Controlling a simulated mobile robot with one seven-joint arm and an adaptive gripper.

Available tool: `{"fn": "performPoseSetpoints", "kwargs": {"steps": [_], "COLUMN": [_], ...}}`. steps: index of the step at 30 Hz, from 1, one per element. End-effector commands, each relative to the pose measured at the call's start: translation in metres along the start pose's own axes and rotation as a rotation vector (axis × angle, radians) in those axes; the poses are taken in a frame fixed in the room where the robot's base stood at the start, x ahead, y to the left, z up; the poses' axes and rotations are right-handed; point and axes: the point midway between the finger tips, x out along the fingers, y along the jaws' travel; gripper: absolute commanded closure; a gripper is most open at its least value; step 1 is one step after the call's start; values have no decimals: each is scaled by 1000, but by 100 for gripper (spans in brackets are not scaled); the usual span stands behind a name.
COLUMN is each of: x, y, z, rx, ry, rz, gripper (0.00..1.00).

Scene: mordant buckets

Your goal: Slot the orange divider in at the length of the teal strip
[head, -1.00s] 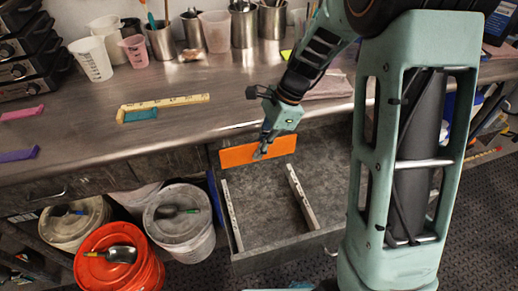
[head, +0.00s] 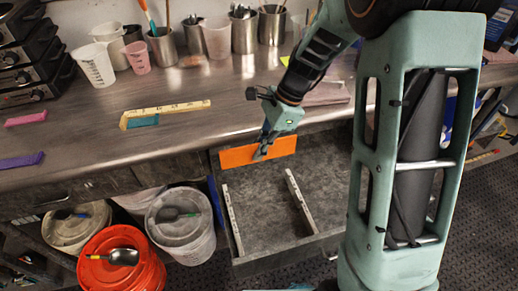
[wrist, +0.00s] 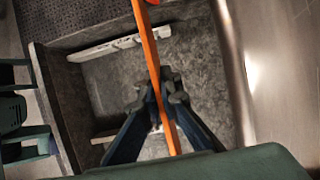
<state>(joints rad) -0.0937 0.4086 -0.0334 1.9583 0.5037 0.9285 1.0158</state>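The orange divider (head: 238,157) is a flat plate held upright on edge at the back of the open drawer (head: 262,196). My gripper (head: 261,153) is shut on it near its middle; in the wrist view both fingers (wrist: 165,108) pinch the divider (wrist: 151,55) from either side. Two pale notched rails stand in the drawer, a left one (head: 233,220) and a right one (head: 301,202). The divider appears above the rails; I cannot tell whether it touches the drawer. The teal strip (head: 143,121) lies on the counter beside a yellow ruler (head: 172,107).
A pink strip (head: 26,118) and a purple strip (head: 21,160) lie on the counter (head: 85,140) at left. Cups and metal canisters line its back. Lidded buckets, one orange (head: 122,277), stand left of the drawer. The drawer floor between the rails is clear.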

Motion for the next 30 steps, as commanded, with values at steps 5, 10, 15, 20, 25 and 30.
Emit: {"fn": "performPoseSetpoints", "kwargs": {"steps": [5,10,15,20,25,30], "x": [13,31,42,45,45,45], "y": [27,65,92,99,99,99], "z": [-6,-13,-18,-19,-19,-19], "rx": [2,2,3,1,1,1], "ry": [-5,-5,-1,3,3,2], "rz": [1,0,0,-1,0,1], "gripper": [100,100,100,100,100,100]}}
